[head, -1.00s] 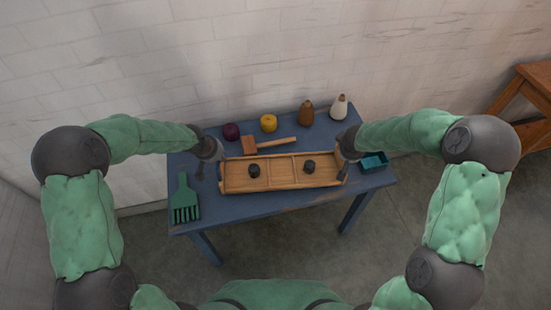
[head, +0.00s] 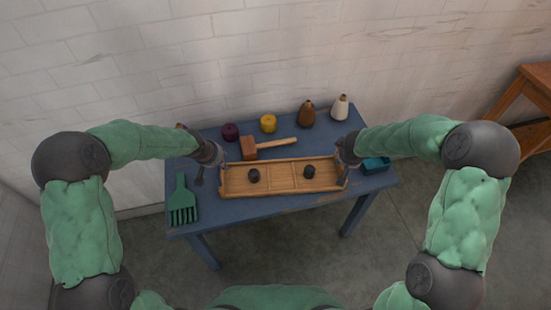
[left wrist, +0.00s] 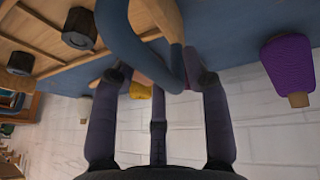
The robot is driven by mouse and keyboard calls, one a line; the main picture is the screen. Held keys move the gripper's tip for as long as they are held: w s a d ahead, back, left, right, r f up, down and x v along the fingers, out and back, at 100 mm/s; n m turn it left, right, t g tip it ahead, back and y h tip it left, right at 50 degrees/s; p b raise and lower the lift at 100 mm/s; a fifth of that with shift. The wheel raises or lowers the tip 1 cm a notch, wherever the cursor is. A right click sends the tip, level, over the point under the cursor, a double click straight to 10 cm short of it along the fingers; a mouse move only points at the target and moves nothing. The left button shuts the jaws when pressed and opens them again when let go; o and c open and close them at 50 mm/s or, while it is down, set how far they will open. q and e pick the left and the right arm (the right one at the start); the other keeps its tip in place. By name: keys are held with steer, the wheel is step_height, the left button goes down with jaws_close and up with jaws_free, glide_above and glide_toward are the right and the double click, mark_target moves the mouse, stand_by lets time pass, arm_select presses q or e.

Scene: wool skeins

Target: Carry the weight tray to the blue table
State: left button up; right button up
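The weight tray (head: 282,186) is a long wooden tray lying along the front of the blue table (head: 275,206). My left gripper (head: 220,164) is at the tray's left end. In the left wrist view its fingers (left wrist: 160,78) are spread apart, with a blue curved loop (left wrist: 127,45) at their tips. My right gripper (head: 343,164) is at the tray's right end; its fingers are too small to judge.
A green brush (head: 183,202) lies left, a teal box (head: 376,164) right. A wooden stool (head: 535,90) stands far right.

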arm_select(q)
steer(key=shift+r, duration=0.1)
steer(key=v, duration=1.1)
steer(key=shift+s+r, duration=0.2)
steer(key=shift+r, duration=0.1)
arm_select(e)
steer(key=v, duration=1.2)
